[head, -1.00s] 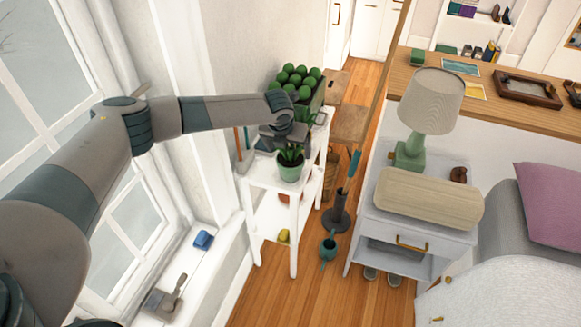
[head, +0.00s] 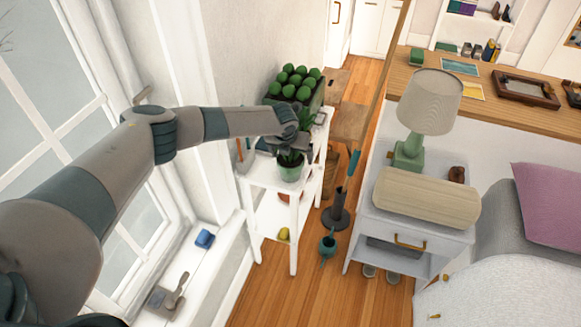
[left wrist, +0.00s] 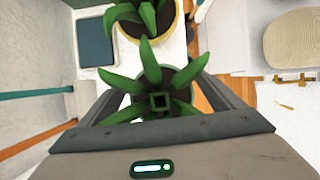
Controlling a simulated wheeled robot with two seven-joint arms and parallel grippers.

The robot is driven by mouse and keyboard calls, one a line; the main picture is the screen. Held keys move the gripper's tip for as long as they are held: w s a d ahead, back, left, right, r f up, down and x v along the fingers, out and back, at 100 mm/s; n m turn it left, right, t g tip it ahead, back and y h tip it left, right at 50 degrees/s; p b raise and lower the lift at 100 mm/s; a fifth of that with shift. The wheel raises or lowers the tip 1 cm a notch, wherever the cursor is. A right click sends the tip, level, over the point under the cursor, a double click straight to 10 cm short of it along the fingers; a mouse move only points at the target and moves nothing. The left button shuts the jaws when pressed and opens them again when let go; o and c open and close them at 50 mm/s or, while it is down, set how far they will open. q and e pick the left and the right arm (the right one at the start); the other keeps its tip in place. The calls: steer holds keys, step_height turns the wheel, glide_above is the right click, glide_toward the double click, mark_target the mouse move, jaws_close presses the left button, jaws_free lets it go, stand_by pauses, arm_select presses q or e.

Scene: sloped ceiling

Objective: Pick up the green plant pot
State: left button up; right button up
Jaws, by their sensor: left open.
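The green plant pot (head: 291,174) stands upright on the front of the white shelf stand's top, with spiky leaves growing from it. My left gripper (head: 290,148) is right above it, pointing down, among the leaves. In the left wrist view the plant's leaves (left wrist: 150,75) fan out between the two spread fingers (left wrist: 165,100), and the leaves hide most of the pot. The gripper is open, and I cannot tell whether the fingers touch the plant. My right gripper is not in view.
A planter of round green plants (head: 296,88) stands behind on the white stand (head: 262,176). The left wrist view shows a second leafy plant in a yellow pot (left wrist: 172,38) close by. The window is left; a nightstand with a lamp (head: 430,100) is right.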

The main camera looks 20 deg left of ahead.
arm_select(q)
steer(key=c, duration=1.3)
steer(key=shift+c, duration=0.8)
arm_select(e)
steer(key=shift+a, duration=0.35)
arm_select(q)
steer(key=shift+r, duration=0.1)
